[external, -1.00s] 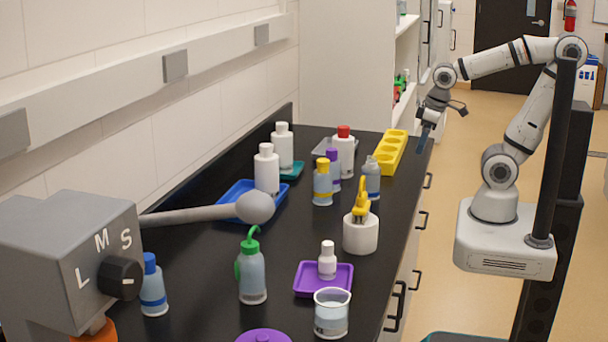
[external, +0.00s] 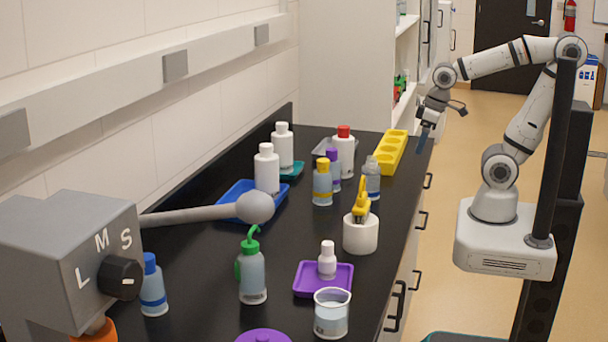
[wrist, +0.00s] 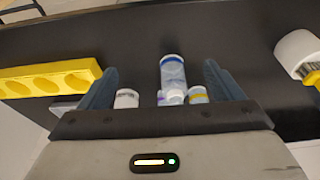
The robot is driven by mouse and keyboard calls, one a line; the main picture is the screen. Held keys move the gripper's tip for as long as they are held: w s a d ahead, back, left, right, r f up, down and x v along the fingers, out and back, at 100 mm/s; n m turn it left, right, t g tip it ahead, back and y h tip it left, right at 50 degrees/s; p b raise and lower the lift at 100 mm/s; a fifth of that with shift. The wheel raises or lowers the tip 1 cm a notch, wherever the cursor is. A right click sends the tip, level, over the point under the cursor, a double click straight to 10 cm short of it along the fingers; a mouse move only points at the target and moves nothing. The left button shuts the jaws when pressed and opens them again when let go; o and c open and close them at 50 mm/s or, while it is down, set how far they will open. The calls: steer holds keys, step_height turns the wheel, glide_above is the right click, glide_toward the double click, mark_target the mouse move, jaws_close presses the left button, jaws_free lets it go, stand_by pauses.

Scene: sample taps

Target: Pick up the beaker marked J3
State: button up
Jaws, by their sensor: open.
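A clear beaker (external: 332,318) with a white rim stands upright at the front right of the black bench in the external view. It holds some pale liquid. I cannot read a J3 mark on it. It does not show in the wrist view. My gripper (external: 427,132) is far from it, above the bench's far right edge. In the wrist view my gripper (wrist: 160,80) is open, its two dark blue fingers spread apart. A clear bottle with a blue-grey top (wrist: 173,75) shows between the fingers, with no grasp on it.
A purple tray (external: 306,291) with a small white bottle is just behind the beaker. A white pot (external: 360,236) with yellow-handled tools stands further back. A green-topped wash bottle (external: 252,275) is left of the beaker. A yellow rack (external: 391,150) lies at the far right edge.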

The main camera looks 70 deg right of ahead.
steer(key=shift+c, duration=0.4)
steer(key=w+a+r+n+y+p, duration=0.1)
steer(key=w+a+r+n, duration=0.35)
steer(key=w+a, duration=0.8)
steer(key=w+a+n, duration=0.1)
steer(key=w+a, duration=0.1)
steer(key=a, duration=0.3)
steer(key=w+a+n+y+p, duration=0.1)
steer(key=w+a, duration=0.1)
steer(key=a, duration=0.3)
steer(key=w+a+n, duration=0.1)
steer(key=w+a, duration=0.2)
steer(key=a, duration=0.3)
steer(key=n+g+y+p, duration=0.1)
steer(key=n+y+p, duration=0.1)
steer(key=n, duration=0.4)
glide_above(332, 302)
steer(key=s, duration=0.2)
step_height(332, 302, down, 10)
steer(key=p+x, duration=0.2)
steer(key=x, duration=0.6)
steer(key=shift+a+r+p, duration=0.1)
steer(key=shift+a+p, duration=0.1)
steer(key=shift+p, duration=0.15)
